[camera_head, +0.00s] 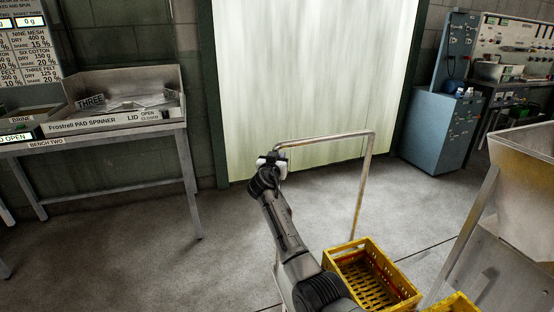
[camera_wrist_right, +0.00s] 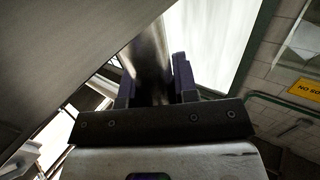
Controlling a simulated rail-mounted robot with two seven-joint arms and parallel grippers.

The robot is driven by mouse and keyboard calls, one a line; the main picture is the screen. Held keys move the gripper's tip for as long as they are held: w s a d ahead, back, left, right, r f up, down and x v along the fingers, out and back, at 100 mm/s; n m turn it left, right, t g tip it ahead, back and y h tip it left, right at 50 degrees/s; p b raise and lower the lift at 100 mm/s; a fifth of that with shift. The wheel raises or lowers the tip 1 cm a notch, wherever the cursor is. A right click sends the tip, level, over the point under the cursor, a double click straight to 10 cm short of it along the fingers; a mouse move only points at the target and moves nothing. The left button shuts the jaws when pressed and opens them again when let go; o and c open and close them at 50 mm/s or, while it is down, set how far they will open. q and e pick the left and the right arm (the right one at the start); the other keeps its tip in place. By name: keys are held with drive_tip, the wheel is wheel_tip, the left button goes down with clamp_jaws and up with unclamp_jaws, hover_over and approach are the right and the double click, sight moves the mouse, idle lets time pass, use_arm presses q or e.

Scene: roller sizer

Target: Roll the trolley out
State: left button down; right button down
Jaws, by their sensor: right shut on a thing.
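The trolley shows by its tall metal push handle (camera_head: 325,137), an upright hoop standing in front of the pale strip curtain doorway. My right gripper (camera_head: 270,162) is at the handle's upper left corner, shut on the bar. In the right wrist view the handle bar (camera_wrist_right: 149,58) runs between the two dark fingers of my right gripper (camera_wrist_right: 155,85). The trolley's lower part is mostly hidden behind my right arm and the picture's bottom edge. A yellow crate (camera_head: 335,264) sits low beside the arm, at the handle's foot. My left gripper is not in view.
A pale curtain doorway (camera_head: 315,80) is straight ahead. A steel bench (camera_head: 95,137) with the pad spinner (camera_head: 120,118) stands left. A blue cabinet (camera_head: 436,130) is right of the doorway. A metal hopper (camera_head: 525,185) stands near right. Grey floor (camera_head: 225,250) lies open left of my arm.

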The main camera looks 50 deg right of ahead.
drive_tip(key=c, duration=1.3)
unclamp_jaws()
drive_tip(key=o, duration=0.4)
drive_tip(key=shift+a, duration=0.1)
drive_tip(key=shift+p+v, duration=2.75)
drive_tip(key=shift+v, duration=4.15)
